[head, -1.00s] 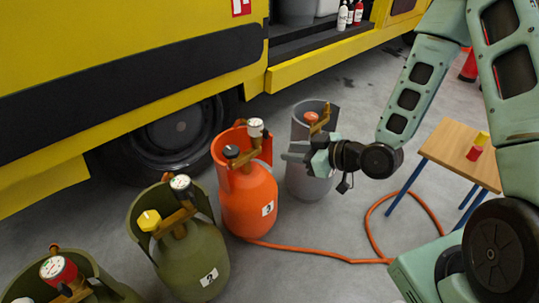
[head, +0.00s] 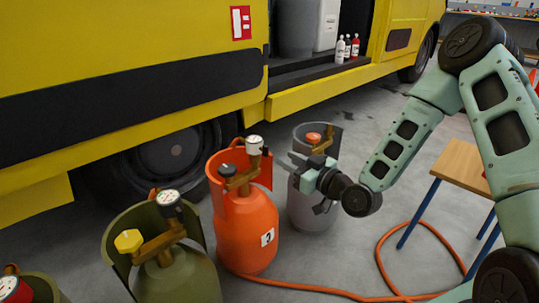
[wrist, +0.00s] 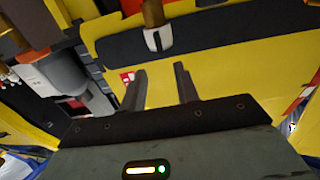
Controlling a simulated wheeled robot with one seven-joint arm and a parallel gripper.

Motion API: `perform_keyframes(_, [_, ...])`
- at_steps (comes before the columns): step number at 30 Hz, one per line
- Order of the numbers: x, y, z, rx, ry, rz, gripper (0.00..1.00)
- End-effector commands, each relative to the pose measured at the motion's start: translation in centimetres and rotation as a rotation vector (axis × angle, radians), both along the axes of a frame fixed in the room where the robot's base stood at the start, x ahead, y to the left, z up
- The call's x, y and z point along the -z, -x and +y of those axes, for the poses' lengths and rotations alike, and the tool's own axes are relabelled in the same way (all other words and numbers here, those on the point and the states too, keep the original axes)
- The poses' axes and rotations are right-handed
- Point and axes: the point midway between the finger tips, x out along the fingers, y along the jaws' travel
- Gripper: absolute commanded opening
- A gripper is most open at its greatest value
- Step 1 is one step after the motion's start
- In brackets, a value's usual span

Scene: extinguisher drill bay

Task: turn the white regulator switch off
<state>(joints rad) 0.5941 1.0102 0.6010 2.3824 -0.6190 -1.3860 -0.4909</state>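The white regulator switch (head: 254,146) stands on a brass fitting on the orange cylinder (head: 250,228), beside a black knob (head: 227,170). Marks on its pale top are too small to read. A white piece with a dark slot on a brass stem shows in the wrist view (wrist: 158,40), beyond the fingertips; it looks like this switch. My gripper (head: 290,163) is right of the switch in the head view, in front of the grey cylinder (head: 313,208). In the wrist view my gripper (wrist: 159,78) has its two dark fingers apart, with nothing between them.
An olive cylinder (head: 175,278) with a yellow knob stands at the left front. An orange hose (head: 320,290) lies on the floor. A wooden table (head: 462,168) stands at the right. A yellow truck (head: 120,70) is behind the cylinders.

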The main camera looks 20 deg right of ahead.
Motion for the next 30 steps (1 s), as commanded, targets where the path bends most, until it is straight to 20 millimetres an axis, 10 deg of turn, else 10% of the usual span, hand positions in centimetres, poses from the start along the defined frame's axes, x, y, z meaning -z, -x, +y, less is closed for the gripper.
perform_keyframes(12, [0.2, -6.4, 3.2, 0.0, 0.0, -0.001, 0.31])
perform_keyframes(25, [0.0, -7.4, 3.7, 0.0, 0.0, 0.001, 0.31])
perform_keyframes(30, [0.0, -7.4, 3.7, 0.0, 0.0, 0.001, 0.0])
